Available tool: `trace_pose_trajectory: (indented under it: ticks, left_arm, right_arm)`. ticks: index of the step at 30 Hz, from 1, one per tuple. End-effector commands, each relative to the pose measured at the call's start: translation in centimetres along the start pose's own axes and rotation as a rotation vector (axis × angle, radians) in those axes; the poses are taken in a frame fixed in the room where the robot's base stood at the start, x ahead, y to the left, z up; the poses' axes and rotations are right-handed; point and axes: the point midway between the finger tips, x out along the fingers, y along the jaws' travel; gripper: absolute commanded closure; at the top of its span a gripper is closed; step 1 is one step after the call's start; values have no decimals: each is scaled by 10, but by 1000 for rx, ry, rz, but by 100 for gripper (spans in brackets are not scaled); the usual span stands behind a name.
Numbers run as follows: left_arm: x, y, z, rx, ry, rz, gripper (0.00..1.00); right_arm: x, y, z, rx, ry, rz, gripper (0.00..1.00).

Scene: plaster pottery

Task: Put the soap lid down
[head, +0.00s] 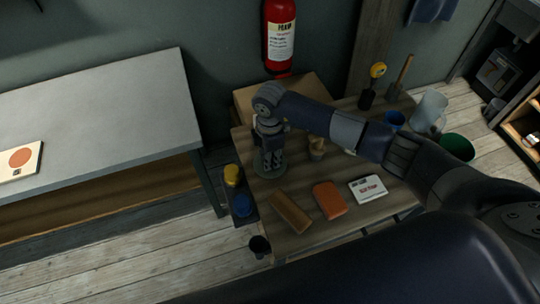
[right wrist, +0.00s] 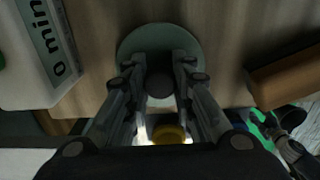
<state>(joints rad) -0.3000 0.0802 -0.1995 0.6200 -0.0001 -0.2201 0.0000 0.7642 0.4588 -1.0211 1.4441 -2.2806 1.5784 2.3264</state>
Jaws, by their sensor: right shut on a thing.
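The soap lid (right wrist: 137,38) is a round grey-green disc with a dark knob (right wrist: 159,86) in its middle. In the head view the lid (head: 259,173) shows below my right gripper (head: 272,168), over the left part of the wooden table (head: 300,246). My right gripper (right wrist: 160,88) points down and its fingers are shut on the lid's knob. The lid looks level, on or just above the tabletop; I cannot tell whether it touches. The fingers hide part of it. My left gripper is not in view.
A brown block (head: 291,211), an orange block (head: 329,199) and a white labelled packet (head: 367,188) lie along the table's front. A cardboard box (head: 310,88) stands behind. In the right wrist view a white labelled container (right wrist: 25,70) is at left. Yellow (head: 232,175) and blue (head: 242,205) items stand left.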

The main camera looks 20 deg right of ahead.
Motion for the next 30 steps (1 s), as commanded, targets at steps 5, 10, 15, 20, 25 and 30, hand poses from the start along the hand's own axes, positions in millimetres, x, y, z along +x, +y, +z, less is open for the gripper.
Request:
trace_pose_trajectory:
  ticks: [5,10,15,20,25,30]
  left_arm:
    - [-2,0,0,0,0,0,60]
    - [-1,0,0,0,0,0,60]
    - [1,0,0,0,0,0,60]
    - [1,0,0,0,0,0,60]
    - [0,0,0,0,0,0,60]
    - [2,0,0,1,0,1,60]
  right_arm:
    - [6,1,0,-2,0,3,100]
    - [7,0,0,-2,0,2,100]
    - [9,0,0,-1,0,2,63]
    - [9,0,0,-1,0,1,57]
    - [9,0,0,-1,0,1,57]
    - [-1,1,0,-1,1,4,57]
